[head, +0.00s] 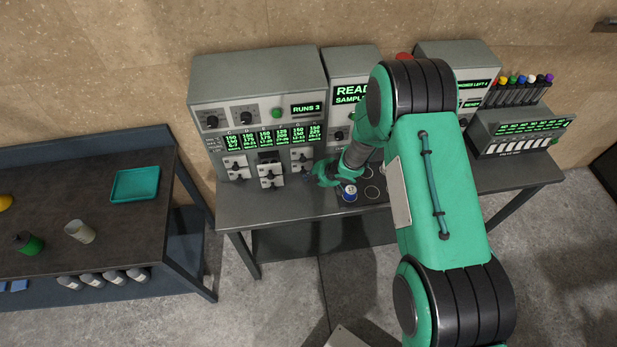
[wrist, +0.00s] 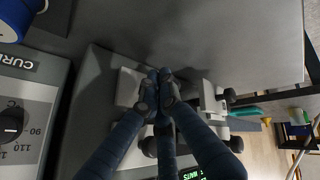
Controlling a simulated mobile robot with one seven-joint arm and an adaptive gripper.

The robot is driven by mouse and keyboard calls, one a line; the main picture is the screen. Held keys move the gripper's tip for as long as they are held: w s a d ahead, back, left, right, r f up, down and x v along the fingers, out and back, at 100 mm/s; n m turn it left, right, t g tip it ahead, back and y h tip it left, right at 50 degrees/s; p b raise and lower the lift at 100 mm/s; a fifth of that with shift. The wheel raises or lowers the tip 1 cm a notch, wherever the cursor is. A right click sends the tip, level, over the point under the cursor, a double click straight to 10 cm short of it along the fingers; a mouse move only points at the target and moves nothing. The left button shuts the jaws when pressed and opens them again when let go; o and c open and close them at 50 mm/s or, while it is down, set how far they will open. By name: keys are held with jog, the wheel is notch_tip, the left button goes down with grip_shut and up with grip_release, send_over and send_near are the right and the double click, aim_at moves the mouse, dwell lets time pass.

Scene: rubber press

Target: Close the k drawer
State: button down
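The grey press (head: 258,100) on the bench has a row of small white drawers with dark knobs under green displays. One white drawer (head: 271,176) in the middle sits lower and further out, with a dark gap above it. I cannot read which drawer is k. My gripper (head: 318,180) is low over the bench, just right of the drawers. In the wrist view my gripper's blue fingertips (wrist: 159,78) are together, with nothing visible between them. A white drawer block (wrist: 129,86) shows right beside and behind the fingers; contact cannot be told.
A blue and white tin (head: 349,193) stands on the bench (head: 260,206) right of my gripper. A second machine (head: 352,66) stands right of the press. A dark table (head: 60,215) with a teal tray (head: 135,184) is at left. Bench space in front of the drawers is clear.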

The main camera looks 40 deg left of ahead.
jog(key=shift+s+d+f+b, duration=0.25)
jog(key=shift+s+d+b, duration=0.55)
jog(key=shift+s+d, duration=0.15)
jog(key=v, duration=1)
jog(key=shift+s+d+b, duration=0.35)
jog(key=shift+s+b, duration=0.1)
jog(key=shift+w, duration=0.1)
